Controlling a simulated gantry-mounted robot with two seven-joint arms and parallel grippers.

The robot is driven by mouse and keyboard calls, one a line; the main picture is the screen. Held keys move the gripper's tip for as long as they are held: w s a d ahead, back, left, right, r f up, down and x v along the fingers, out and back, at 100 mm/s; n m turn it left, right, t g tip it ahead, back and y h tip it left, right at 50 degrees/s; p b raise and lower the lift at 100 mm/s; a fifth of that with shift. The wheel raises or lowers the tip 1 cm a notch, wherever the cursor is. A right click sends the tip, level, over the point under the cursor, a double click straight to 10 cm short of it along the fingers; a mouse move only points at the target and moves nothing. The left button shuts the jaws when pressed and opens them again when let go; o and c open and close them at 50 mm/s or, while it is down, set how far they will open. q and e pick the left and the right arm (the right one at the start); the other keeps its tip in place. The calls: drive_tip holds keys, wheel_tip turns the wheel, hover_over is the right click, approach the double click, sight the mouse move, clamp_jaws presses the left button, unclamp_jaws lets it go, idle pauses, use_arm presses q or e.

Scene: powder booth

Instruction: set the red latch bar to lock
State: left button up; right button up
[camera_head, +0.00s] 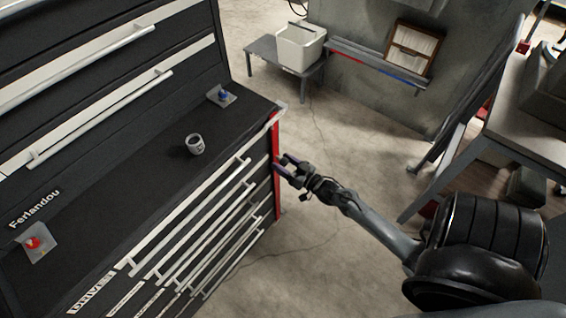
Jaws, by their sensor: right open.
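The red latch bar (275,134) is a tall, narrow red strip at the right front edge of the black tool cabinet (110,190). It runs from the worktop corner down the side. My right gripper (281,166) is open at the upper part of the bar, its fingertips pointing left toward it. I cannot tell whether a finger touches the bar. The gripper hides part of the bar. No lock marking is legible. My left gripper is not in view.
On the cabinet's worktop stand a small cup (195,144), a blue-knobbed plate (221,95) and a red-button plate (36,243). Long drawer handles (190,217) stick out at the front. A low table (262,47) with a white bin (300,47) stands behind.

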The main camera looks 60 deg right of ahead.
drive_tip(key=s+a+p, duration=0.1)
drive_tip(key=s, duration=0.9)
drive_tip(key=shift+s+a, duration=0.15)
drive_tip(key=shift+s, duration=0.05)
